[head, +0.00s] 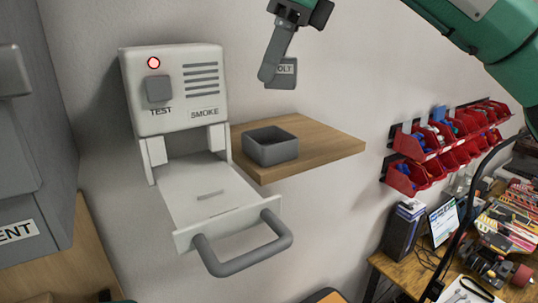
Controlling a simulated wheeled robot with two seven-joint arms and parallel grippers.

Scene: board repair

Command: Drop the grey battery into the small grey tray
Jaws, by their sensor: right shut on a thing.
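The grey battery (286,76), with part of a label reading "OLT", hangs in my right gripper (272,70). The gripper is shut on it, and one finger covers the battery's left side. The small grey tray (271,153) is an open-topped box on a wooden shelf. The battery appears above the tray in the picture, clear of it; I cannot tell how exactly it lines up in depth. The inside of the tray that shows looks empty. My left gripper is not in view.
A white smoke alarm (182,118) with a lit red lamp is left of the tray. Its drawer (205,184) with a grey handle (246,257) sticks out. The wooden shelf (325,142) is bare right of the tray. Red bins (408,177) hang farther right above a cluttered workbench.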

